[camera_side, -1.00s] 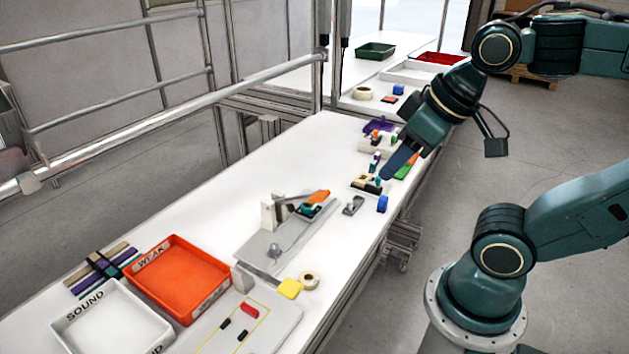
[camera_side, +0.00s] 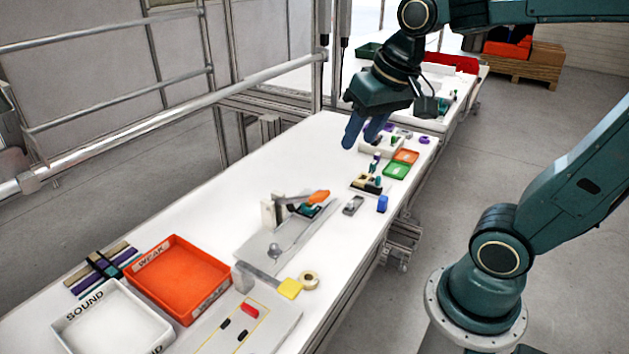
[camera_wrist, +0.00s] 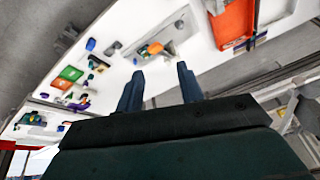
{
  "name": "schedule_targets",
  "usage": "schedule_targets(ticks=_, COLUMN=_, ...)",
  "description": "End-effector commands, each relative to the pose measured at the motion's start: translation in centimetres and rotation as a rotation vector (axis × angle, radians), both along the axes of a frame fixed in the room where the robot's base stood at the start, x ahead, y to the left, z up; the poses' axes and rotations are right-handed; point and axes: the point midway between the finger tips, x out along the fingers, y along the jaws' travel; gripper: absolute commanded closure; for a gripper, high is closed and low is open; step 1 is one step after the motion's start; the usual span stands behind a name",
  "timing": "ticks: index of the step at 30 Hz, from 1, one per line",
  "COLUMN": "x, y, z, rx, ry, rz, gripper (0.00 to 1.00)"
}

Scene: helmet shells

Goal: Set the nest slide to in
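A grey fixture plate (camera_side: 262,247) lies on the white table, with an upright white block, an orange-handled lever (camera_side: 318,197) and a small round knob (camera_side: 275,250) on it. I cannot tell for sure which part is the nest slide, or whether it stands in or out. The orange-handled part also shows in the wrist view (camera_wrist: 154,48). My gripper (camera_side: 363,133) is in the air above the table, beyond the fixture and apart from it. In the wrist view its two fingers (camera_wrist: 160,88) stand apart with nothing between them.
An orange-red WEAK tray (camera_side: 178,280) and a white SOUND tray (camera_side: 112,322) stand near the front. A yellow block (camera_side: 290,288) and a tape roll (camera_side: 309,280) lie beside the fixture. A green tray (camera_side: 397,171), a blue piece (camera_side: 382,204) and small parts lie at the table's right side.

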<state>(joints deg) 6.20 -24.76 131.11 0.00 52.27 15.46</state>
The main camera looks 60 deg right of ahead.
Motion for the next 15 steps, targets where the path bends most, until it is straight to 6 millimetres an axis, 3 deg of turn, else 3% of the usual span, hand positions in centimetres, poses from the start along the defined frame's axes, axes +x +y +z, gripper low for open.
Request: schedule_targets(ticks=15, x=9.7, y=-6.1, z=-2.9, rx=0.125, ry=0.133, rz=-0.463, gripper=0.63)
